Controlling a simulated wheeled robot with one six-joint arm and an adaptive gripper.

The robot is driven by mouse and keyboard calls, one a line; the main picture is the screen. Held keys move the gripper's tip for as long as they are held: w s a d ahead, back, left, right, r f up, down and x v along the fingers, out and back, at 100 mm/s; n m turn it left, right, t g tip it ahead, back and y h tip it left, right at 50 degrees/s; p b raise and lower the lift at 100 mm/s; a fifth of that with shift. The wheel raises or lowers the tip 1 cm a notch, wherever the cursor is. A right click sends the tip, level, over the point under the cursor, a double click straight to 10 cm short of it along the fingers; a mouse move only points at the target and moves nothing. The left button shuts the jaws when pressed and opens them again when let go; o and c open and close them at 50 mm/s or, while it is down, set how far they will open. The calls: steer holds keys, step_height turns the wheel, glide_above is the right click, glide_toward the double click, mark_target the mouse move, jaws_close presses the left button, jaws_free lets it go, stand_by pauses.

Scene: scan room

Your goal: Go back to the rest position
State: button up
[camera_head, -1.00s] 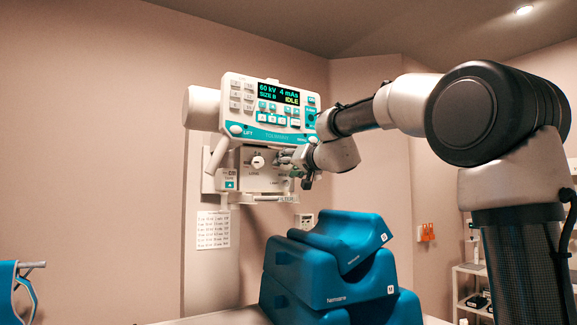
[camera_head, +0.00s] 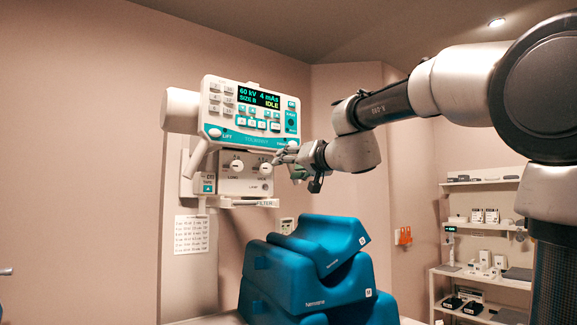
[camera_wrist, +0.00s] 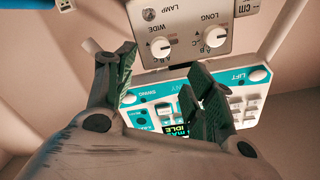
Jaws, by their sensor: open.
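My gripper (camera_head: 300,168) is open and empty, with its fingers just right of the lower box of the wall-mounted x-ray unit. In the wrist view my gripper (camera_wrist: 165,85) has its two dark green fingers spread apart, with the control panel and knobs behind them. The control panel (camera_head: 248,112) reads 60 kV, 4 mAs, SIZE B and IDLE. Below it, the knob box (camera_head: 245,186) carries a LONG knob (camera_head: 237,166) and a second knob (camera_head: 265,169), labelled WIDE in the wrist view. Whether a finger touches the unit cannot be told.
Blue stacked cushions (camera_head: 308,275) stand below my gripper on a pale surface. A shelf rack (camera_head: 480,280) with boxes stands at the right. A paper chart (camera_head: 191,234) hangs on the wall.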

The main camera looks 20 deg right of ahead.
steer(key=s+f+g, duration=0.4)
steer(key=s+f, duration=0.1)
steer(key=f, duration=0.5)
steer(key=s+f+g, duration=0.3)
steer(key=s+f, duration=0.1)
steer(key=f, duration=0.6)
steer(key=s+d+f+n+g+h, duration=0.1)
steer(key=s+d+f+g+h, duration=0.1)
steer(key=s+d+f, duration=0.3)
steer(key=s+d+f+n+g+h, duration=0.1)
steer(key=s+d+f+g+h, duration=0.2)
steer(key=s+f, duration=0.9)
steer(key=s+d+g, duration=0.1)
steer(key=s+d, duration=0.2)
steer(key=s, duration=0.4)
steer(key=shift+d+h, duration=0.15)
steer(key=shift+h, duration=0.15)
